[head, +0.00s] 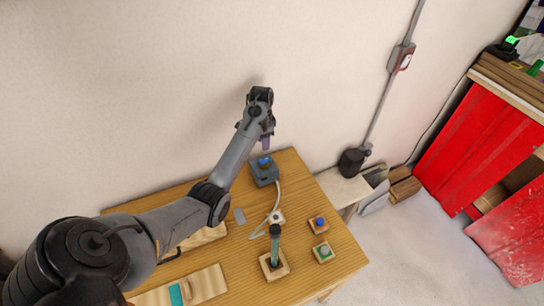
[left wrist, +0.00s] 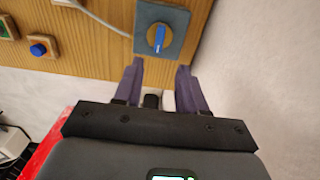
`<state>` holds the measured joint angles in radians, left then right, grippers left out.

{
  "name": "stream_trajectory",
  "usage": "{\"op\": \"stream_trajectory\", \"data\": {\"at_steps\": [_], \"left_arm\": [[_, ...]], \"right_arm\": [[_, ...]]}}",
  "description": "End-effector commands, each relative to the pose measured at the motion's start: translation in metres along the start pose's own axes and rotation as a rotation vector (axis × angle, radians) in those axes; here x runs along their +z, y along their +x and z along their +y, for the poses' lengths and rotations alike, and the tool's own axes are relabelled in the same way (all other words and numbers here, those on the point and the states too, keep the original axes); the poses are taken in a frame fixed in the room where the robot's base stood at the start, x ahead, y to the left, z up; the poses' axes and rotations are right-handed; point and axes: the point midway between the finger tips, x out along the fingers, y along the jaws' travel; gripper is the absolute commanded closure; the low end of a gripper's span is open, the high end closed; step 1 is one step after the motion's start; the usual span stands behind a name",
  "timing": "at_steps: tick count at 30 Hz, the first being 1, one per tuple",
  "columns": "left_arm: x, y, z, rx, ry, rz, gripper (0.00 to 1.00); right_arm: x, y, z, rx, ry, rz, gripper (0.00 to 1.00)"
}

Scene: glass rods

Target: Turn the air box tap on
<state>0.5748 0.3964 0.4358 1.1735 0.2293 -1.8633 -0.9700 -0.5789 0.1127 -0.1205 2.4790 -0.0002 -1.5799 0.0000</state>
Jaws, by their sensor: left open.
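The air box (head: 264,175) is a small grey-blue box at the back of the wooden table. Its blue tap (head: 264,161) sits on top. In the head view, my left gripper (head: 267,144) is above the box, close to the tap. My right gripper is not in view.
A pale hose (head: 277,196) runs from the box to a small white fitting (head: 276,217). A green rod (head: 274,245) stands upright in a wooden base. A blue button (head: 319,222) and a green button (head: 324,250) sit at the right. The wall (head: 150,80) is close behind the box.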

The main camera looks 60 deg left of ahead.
Motion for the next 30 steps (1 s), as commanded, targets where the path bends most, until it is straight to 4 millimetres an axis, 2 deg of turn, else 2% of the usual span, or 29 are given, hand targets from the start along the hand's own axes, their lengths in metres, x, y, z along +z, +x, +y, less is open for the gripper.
{"op": "stream_trajectory", "data": {"at_steps": [18, 24, 30], "left_arm": [[0.000, 0.087, 0.001, 0.001, 0.000, -0.001, 0.60], [0.000, 0.100, 0.001, 0.000, 0.001, -0.001, 0.60], [0.000, 0.102, 0.001, -0.001, 0.001, 0.000, 0.60]], "right_arm": [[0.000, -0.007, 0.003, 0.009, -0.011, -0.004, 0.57], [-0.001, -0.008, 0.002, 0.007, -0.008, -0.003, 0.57], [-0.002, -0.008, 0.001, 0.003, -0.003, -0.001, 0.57]]}}
